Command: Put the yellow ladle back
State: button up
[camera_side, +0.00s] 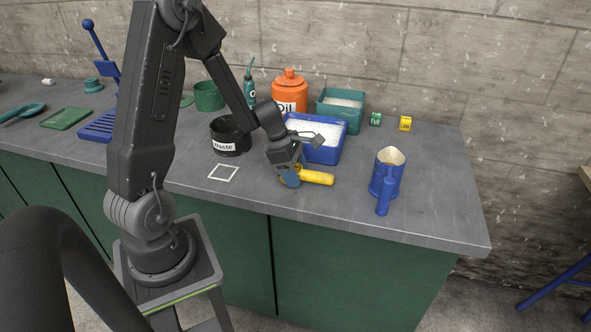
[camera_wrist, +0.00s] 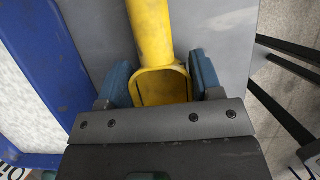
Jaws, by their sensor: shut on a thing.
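The yellow ladle (camera_side: 318,177) lies at the front of the grey worktop, its handle pointing right in the side view. In the wrist view the yellow ladle (camera_wrist: 151,38) runs up from between the jaws, with its hollow scoop end between them. My gripper (camera_side: 291,178) reaches down at the ladle's left end. In the wrist view my gripper (camera_wrist: 161,84) has its two blue fingers on either side of the scoop end, shut on it. The fingers hide part of that end in the side view.
A blue tray (camera_side: 325,154) of white grains stands just behind the ladle. A blue jug (camera_side: 387,178) stands to the right. A black Waste pot (camera_side: 229,137) and a white square outline (camera_side: 223,172) are to the left. An orange Oil jar (camera_side: 290,88) and teal bin (camera_side: 341,108) stand behind.

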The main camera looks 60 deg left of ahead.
jog(key=shift+f, duration=0.2)
jog(key=o, duration=1.1)
jog(key=shift+c, duration=0.2)
jog(key=shift+r, duration=0.1)
jog(key=v, duration=1.3)
jog(key=shift+r, duration=0.3)
jog(key=shift+s+a, duration=0.1)
jog(key=shift+s, duration=0.05)
jog(key=s+d+r+m+y, duration=0.1)
jog(key=s+d+r+m, duration=0.1)
jog(key=d+m, duration=0.4)
jog(key=s+d+r+m+t+y, duration=0.1)
jog(key=s+d+r+m, duration=0.2)
jog(key=m, duration=0.9)
jog(key=s+d+r+m+t+y, duration=0.1)
jog(key=s+d+r+m, duration=0.2)
jog(key=s+d+m, duration=0.3)
jog(key=d+m, duration=0.3)
jog(key=d, duration=0.1)
jog(key=shift+d+r, duration=0.15)
jog(key=shift+d, duration=0.2)
